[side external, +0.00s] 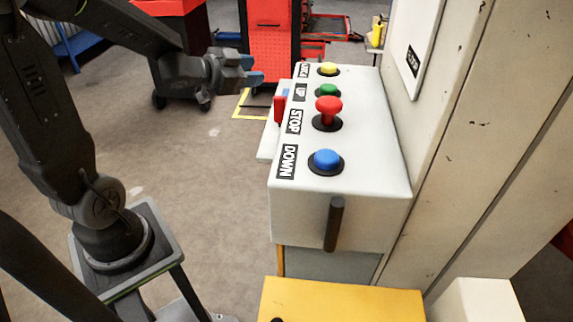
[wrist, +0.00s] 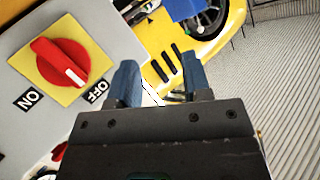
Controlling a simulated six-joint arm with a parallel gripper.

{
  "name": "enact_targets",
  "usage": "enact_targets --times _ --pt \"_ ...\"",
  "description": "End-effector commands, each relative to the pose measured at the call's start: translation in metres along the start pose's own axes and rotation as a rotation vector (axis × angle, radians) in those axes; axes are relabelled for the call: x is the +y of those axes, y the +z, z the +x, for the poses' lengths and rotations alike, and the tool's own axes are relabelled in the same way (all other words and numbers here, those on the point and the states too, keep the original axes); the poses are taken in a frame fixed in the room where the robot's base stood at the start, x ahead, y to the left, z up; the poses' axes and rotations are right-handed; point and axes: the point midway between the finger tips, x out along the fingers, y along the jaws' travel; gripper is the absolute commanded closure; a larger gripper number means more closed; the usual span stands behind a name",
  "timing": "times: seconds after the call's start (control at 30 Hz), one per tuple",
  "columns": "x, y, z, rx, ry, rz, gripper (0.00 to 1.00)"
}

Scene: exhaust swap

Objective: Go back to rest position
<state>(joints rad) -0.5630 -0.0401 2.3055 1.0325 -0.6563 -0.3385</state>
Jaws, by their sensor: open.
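My gripper (side external: 252,70) is at the upper middle of the side external view, to the left of the grey control box (side external: 340,205). In the wrist view my gripper (wrist: 155,85) shows two blue fingers apart with nothing between them. A red rotary switch (wrist: 60,62) on a yellow plate, with ON and OFF labels, is just left of the fingers. In the side view the red switch (side external: 280,108) is on the box's left side, below the gripper. The gripper appears apart from the box.
Yellow, green (side external: 328,90), red (side external: 328,108) and blue (side external: 326,160) buttons top the box. A cream column (side external: 455,120) stands at right. A red cabinet (side external: 270,45) is behind. A yellow car (wrist: 205,40) shows in the wrist view. Open floor (side external: 195,200) lies left of the box.

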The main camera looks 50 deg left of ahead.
Motion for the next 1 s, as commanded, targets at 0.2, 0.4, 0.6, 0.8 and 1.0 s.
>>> enact_targets --times 0.2,0.4,0.6,0.8,1.0 --pt "0.018 -0.029 -0.032 -0.221 -0.185 -0.083 0.55" --pt "0.066 -0.034 -0.085 -0.464 -0.167 -0.237 0.55" --pt "0.129 -0.032 -0.145 -0.678 0.01 -0.356 0.55" --pt "0.161 -0.032 -0.18 -0.784 0.144 -0.395 0.55" --pt "0.164 -0.031 -0.183 -0.795 0.158 -0.397 0.55"
